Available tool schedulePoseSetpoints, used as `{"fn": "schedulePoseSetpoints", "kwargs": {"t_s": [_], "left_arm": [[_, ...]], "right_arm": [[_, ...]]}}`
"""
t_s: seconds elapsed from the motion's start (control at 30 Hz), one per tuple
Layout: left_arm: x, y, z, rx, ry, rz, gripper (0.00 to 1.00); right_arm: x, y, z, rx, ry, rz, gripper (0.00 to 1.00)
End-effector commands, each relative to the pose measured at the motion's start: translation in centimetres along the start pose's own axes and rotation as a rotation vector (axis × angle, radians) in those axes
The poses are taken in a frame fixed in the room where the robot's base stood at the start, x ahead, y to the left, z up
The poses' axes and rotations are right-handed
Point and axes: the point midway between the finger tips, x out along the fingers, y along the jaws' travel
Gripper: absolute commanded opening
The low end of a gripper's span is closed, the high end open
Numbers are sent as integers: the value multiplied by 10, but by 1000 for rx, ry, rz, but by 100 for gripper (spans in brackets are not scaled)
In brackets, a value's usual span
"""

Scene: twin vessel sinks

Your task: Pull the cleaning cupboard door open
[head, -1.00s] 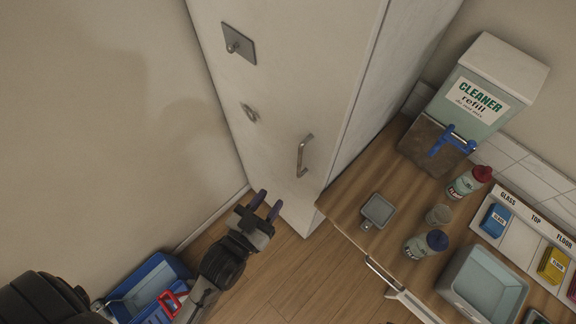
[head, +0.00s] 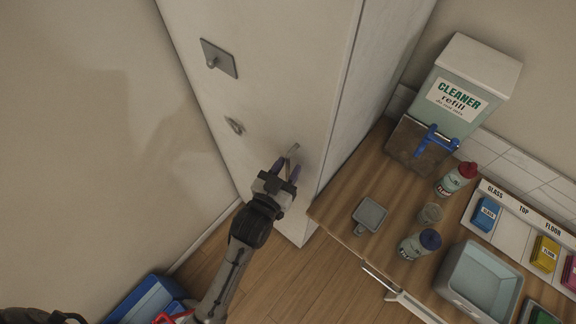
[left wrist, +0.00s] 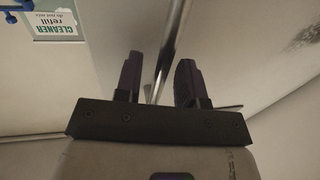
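The cleaning cupboard door (head: 285,75) is the tall white front in the head view, and it looks closed. Its metal bar handle (head: 292,151) sits low near the door's right edge. My left gripper (head: 286,172) is at the handle and covers its lower part. In the left wrist view the handle (left wrist: 171,45) runs between the two dark purple fingers of the left gripper (left wrist: 158,80). The fingers are apart, with a gap visible beside the bar. Whether a finger touches the bar is hard to tell. My right gripper is not in view.
A wooden counter (head: 335,205) stands right of the cupboard, with a cleaner refill box (head: 462,95), bottles, a small grey tray (head: 369,214) and a grey basin (head: 478,283). A blue bin (head: 150,300) stands on the floor at lower left.

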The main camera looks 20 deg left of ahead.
Motion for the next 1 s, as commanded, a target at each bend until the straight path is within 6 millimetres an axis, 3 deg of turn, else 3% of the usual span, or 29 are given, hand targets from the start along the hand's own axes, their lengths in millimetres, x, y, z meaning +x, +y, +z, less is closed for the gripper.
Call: {"fn": "schedulePoseSetpoints", "kwargs": {"t_s": [0.4, 0.77, 1.0], "left_arm": [[5, 0, 0, 0, -1, 0, 36], [4, 0, 0, 0, 0, 0, 2], [4, 0, 0, 0, 0, 0, 0]], "right_arm": [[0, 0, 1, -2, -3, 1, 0], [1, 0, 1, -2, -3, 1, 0], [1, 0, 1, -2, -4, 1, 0]]}}
